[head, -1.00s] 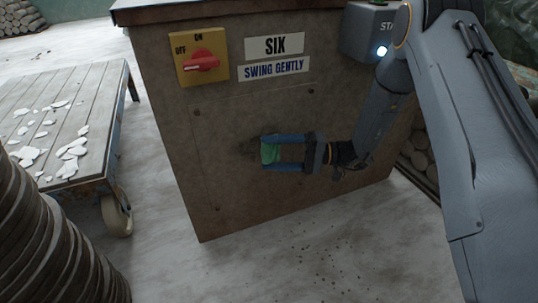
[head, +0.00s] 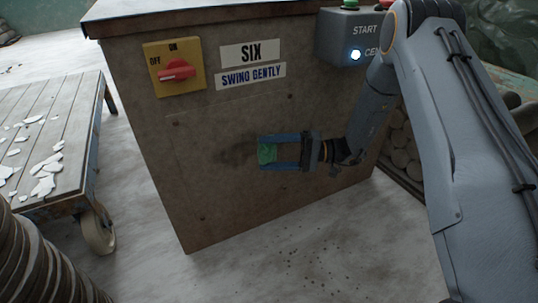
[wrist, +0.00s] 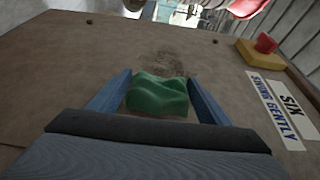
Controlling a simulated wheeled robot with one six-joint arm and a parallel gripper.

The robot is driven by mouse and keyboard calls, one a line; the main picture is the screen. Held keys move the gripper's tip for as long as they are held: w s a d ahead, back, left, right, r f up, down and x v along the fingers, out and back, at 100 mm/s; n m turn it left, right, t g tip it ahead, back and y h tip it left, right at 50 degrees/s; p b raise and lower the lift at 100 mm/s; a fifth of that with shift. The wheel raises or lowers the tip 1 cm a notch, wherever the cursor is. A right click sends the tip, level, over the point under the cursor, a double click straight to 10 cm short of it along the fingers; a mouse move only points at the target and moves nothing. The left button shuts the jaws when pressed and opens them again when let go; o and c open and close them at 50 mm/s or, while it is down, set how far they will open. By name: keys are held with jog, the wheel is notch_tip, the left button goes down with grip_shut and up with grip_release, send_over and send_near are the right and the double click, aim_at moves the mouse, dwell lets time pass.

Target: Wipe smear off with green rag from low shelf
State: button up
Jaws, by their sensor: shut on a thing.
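A dark smear (head: 234,156) marks the brown front panel of the cabinet (head: 225,205). It also shows in the wrist view (wrist: 170,62), just beyond the rag. My gripper (head: 268,153) is shut on the green rag (head: 266,152) and holds it at the panel, right of the visible smear in the head view. In the wrist view the bunched rag (wrist: 157,96) sits between the two blue fingers. I cannot tell whether the rag touches the panel. Any smear behind the rag is hidden.
A yellow plate with a red rotary switch (head: 174,70) and the SIX and SWING GENTLY labels (head: 251,76) are above. A grey START box (head: 350,40) is at upper right. A wheeled wooden cart (head: 45,150) with white flakes stands left. Floor in front is mostly clear.

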aim_at(267, 151)
notch_tip(267, 151, up, 2)
jog(key=shift+p, duration=0.55)
jog(key=shift+s+a+p, duration=0.4)
jog(key=shift+s+a, duration=0.05)
jog(key=shift+a, duration=0.35)
jog(key=shift+s+a+p, duration=0.35)
jog(key=shift+s+a, duration=0.1)
jog(key=shift+a, duration=0.35)
jog(key=s+a+p, duration=0.3)
jog(key=a, duration=0.3)
jog(key=shift+s, duration=0.2)
